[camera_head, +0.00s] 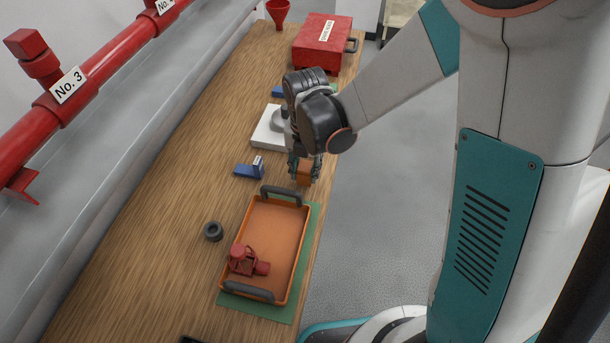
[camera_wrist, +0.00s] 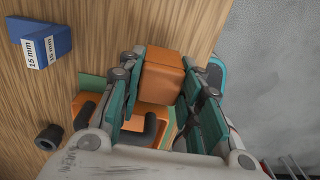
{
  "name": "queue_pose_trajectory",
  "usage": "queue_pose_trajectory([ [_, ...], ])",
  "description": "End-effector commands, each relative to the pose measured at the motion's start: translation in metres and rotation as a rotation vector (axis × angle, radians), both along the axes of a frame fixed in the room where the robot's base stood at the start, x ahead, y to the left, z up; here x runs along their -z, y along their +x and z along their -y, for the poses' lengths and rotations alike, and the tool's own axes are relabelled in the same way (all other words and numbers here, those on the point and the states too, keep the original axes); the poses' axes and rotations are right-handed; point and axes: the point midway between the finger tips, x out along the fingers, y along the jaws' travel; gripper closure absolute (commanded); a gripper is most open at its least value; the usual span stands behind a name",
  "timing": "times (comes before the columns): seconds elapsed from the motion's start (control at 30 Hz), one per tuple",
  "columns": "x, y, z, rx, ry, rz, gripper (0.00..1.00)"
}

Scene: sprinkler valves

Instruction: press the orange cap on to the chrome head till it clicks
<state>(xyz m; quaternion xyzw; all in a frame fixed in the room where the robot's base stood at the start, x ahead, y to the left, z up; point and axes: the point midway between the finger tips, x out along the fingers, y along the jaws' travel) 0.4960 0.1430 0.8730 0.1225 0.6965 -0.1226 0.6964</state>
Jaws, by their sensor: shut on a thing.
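My gripper (camera_head: 304,177) hangs over the right side of the wooden bench, past the far end of the orange tray. It is shut on the box-shaped orange cap (camera_head: 303,167). In the wrist view the orange cap (camera_wrist: 162,79) sits between the two teal-and-grey fingers (camera_wrist: 160,88).
An orange tray (camera_head: 259,203) with dark handles holds a red valve (camera_head: 246,262) and lies on a green mat (camera_head: 313,226). A blue block (camera_head: 246,171), a dark ring (camera_head: 213,231), a red case (camera_head: 318,40) and a red funnel (camera_head: 278,12) stand on the bench. A red pipe (camera_head: 105,58) runs at left.

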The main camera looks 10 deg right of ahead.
Motion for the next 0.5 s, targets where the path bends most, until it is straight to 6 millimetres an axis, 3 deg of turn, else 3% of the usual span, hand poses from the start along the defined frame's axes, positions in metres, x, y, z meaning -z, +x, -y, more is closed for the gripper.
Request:
queue_pose_trajectory([
  [0.03,0.000,0.000,0.000,0.000,0.000,0.000,0.93],
  [0.07,0.000,0.000,0.000,0.000,0.000,0.000,0.75],
  [0.13,0.000,0.000,0.000,0.000,0.000,0.000,0.90],
  [0.17,0.000,0.000,0.000,0.000,0.000,0.000,0.92],
  [0.5,-0.012,0.000,0.000,0.000,0.000,0.000,0.93],
])
